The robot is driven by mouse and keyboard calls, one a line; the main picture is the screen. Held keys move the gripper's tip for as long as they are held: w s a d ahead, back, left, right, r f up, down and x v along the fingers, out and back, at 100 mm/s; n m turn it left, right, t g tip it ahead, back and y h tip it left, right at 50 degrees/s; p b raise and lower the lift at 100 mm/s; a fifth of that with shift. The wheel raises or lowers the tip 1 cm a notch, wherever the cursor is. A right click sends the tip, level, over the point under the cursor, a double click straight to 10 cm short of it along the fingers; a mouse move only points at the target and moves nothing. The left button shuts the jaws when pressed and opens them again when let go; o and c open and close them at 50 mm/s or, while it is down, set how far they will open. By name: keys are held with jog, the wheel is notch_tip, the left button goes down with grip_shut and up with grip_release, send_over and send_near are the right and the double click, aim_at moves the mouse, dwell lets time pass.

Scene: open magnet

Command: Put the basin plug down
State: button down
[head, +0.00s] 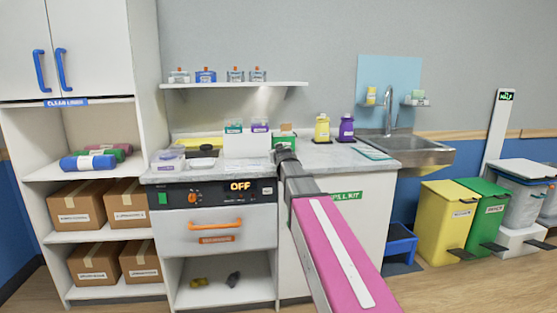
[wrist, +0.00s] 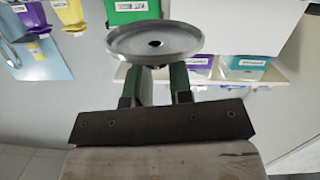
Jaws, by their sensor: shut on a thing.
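The basin plug (wrist: 120,42), a round grey metal disc with a raised rim and a small dark hole in its middle, is held at the tips of my gripper (wrist: 163,76) in the wrist view. My gripper is shut on it. In the head view my arm reaches to the counter, and its dark end hides my fingers and the plug. The plug's underside and its gap to the worktop cannot be told. The grey sink basin (head: 420,157) with its tap is at the right.
The worktop (head: 330,157) holds a green box (head: 284,137), a yellow bottle (head: 322,129), a purple bottle (head: 346,128) and a dark round dish (head: 203,151). A small shelf (head: 235,86) with several jars hangs above. Bins (head: 448,222) stand at the right.

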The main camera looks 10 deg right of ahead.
jog(key=shift+f, duration=1.2)
jog(key=c, duration=1)
grip_release()
jog(key=shift+f, duration=0.1)
